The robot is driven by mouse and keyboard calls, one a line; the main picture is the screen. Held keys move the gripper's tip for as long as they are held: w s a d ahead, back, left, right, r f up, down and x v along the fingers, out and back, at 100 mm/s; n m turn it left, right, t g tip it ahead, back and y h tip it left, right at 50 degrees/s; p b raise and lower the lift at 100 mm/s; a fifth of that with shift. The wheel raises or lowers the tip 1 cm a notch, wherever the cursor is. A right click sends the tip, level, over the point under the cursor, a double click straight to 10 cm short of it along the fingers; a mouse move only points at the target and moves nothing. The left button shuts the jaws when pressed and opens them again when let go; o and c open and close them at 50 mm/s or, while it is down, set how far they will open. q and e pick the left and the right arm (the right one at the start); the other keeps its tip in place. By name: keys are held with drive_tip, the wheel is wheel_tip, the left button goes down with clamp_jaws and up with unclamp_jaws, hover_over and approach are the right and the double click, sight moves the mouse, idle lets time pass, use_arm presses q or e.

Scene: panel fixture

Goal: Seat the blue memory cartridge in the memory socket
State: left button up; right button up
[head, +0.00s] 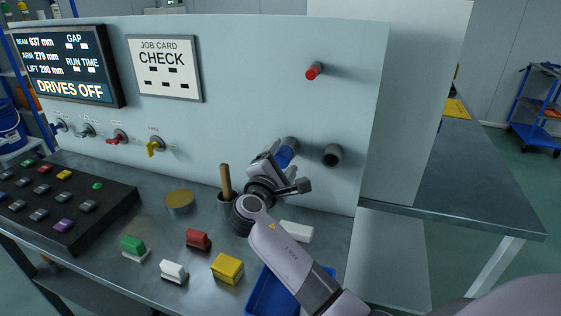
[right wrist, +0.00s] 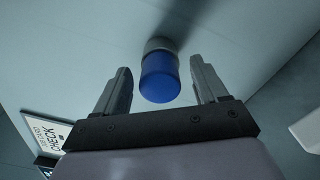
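A blue cylinder (head: 286,154), which looks like the blue cartridge, sticks out of a grey round socket (head: 292,143) on the upright panel. In the right wrist view the blue cylinder (right wrist: 159,78) sits in its grey collar (right wrist: 160,44), between the two fingers and apart from both. My right gripper (head: 287,173) is open in front of it; its fingers (right wrist: 162,90) stand either side of the cylinder. A second grey round socket (head: 333,156) to the right shows a dark, empty mouth. Which socket is the memory socket is not readable. My left gripper is not in view.
A red button (head: 313,71) sits higher on the panel. Below stand a cup with a wooden handle (head: 225,181), a brass disc (head: 180,199), green, white, red and yellow blocks, and a blue tray (head: 262,296). A black button console (head: 60,205) fills the table's left.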

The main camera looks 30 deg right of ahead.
drive_tip(key=shift+a, duration=0.1)
drive_tip(key=v, duration=0.7)
drive_tip(key=shift+b, duration=0.45)
drive_tip(key=shift+s+f, duration=0.1)
